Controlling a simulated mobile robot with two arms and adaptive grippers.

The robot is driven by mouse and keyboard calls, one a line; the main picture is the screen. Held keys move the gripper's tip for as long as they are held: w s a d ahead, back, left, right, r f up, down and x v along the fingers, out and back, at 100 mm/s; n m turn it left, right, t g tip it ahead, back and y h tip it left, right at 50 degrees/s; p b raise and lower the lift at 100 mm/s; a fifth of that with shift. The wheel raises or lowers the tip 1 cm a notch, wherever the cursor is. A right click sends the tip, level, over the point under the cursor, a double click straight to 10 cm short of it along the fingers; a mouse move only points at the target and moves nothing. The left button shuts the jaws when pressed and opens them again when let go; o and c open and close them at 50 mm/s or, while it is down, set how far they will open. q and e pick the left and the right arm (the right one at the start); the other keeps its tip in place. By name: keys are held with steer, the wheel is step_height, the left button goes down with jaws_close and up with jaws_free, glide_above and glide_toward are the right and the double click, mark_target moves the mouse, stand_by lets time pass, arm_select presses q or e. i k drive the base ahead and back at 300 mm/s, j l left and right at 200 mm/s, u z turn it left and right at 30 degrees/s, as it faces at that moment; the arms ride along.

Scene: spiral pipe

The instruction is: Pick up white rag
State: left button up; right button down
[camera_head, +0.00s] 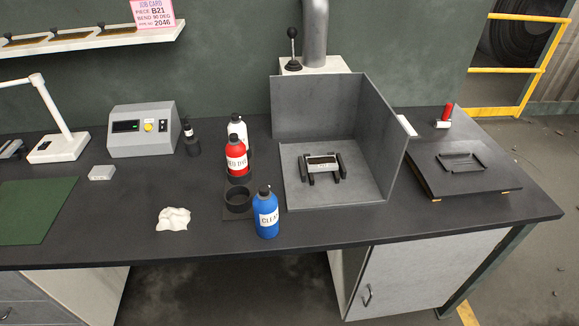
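The white rag (173,219) lies crumpled on the dark bench top (130,215), near the front edge and left of centre. It lies apart from the objects around it, and nothing covers it. Neither of my grippers shows in the head view.
Right of the rag stand an empty black ring holder (238,200), a blue bottle (266,213), a red bottle (236,160) and a white bottle (238,128). A grey open booth (330,110) is further right. A green mat (36,210) lies left. Bench around the rag is clear.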

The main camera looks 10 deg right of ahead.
mark_target(172, 218)
steer(key=j+z, duration=0.2)
steer(key=j, duration=0.3)
steer(key=k+j+z, duration=0.15)
steer(key=j, duration=0.3)
steer(key=j+z, duration=0.2)
steer(key=j, duration=0.25)
